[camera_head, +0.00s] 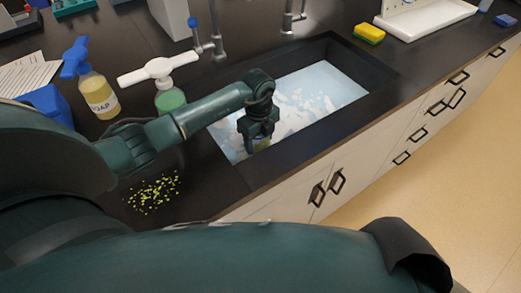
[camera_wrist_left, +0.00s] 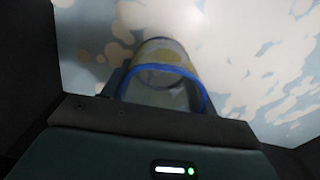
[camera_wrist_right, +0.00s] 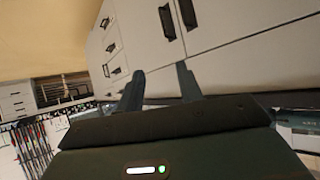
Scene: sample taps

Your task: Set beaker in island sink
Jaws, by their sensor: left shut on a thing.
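The beaker shows in the left wrist view as a clear vessel with a blue rim (camera_wrist_left: 165,75), held between the fingers of my left gripper (camera_wrist_left: 160,95). In the head view my left gripper (camera_head: 260,132) points down inside the sink (camera_head: 325,85), near its front left part. The beaker (camera_head: 261,144) is mostly hidden below the gripper there. I cannot tell whether its base touches the sink floor. The sink has a dark rim and a pale bottom with white, foam-like patches. My right gripper (camera_wrist_right: 160,85) is open and empty in the right wrist view, facing cabinet fronts.
A soap bottle (camera_head: 98,95) and a green pump bottle (camera_head: 168,97) stand left of the sink. Taps (camera_head: 217,40) rise behind it. A yellow sponge (camera_head: 369,34) and white rack (camera_head: 425,17) lie to the right. Yellow-green bits (camera_head: 153,192) lie on the counter at front left.

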